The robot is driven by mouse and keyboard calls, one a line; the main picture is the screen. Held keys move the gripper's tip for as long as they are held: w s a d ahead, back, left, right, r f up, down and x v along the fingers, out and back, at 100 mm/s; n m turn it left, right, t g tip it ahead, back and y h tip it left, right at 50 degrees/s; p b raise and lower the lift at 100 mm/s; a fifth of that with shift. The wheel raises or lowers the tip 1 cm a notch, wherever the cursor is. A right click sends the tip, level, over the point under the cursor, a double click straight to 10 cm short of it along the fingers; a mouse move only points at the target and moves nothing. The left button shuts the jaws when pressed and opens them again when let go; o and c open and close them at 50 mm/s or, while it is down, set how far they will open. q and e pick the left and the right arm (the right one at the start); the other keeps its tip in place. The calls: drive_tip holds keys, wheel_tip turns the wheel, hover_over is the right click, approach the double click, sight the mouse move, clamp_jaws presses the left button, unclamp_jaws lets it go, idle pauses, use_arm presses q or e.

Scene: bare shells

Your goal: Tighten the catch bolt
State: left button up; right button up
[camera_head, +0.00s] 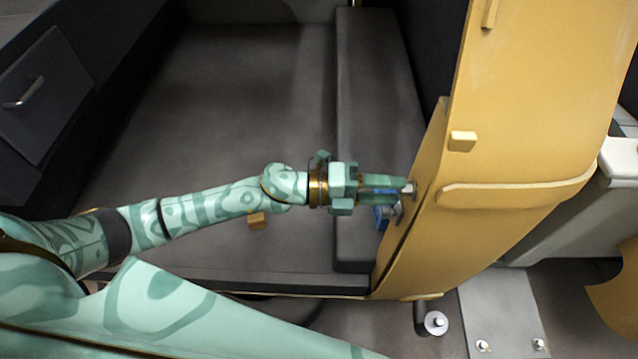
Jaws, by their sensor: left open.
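A small grey metal bolt (411,188) sticks out from the left face of the tall yellow panel (520,120); I take it for the catch bolt. My left gripper (402,188) reaches in from the left, level with it. Its two green fingers are open, and their tips are right at the bolt. I cannot tell whether they touch it, and they partly hide it. A blue part (384,216) with grey metal sits just below the fingers, against the panel's edge. My right gripper is not in view.
A dark raised ledge (375,100) runs beside the panel, under my left gripper. A small orange-brown block (257,221) lies on the dark floor (230,120) below my forearm. A drawer (45,95) with a handle is at upper left. The dark floor is otherwise mostly clear.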

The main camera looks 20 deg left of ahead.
use_arm(q)
drive_tip(key=b+v, duration=0.2)
drive_tip(key=v, duration=1.3)
drive_tip(key=shift+a, duration=0.25)
drive_tip(key=shift+s, duration=0.1)
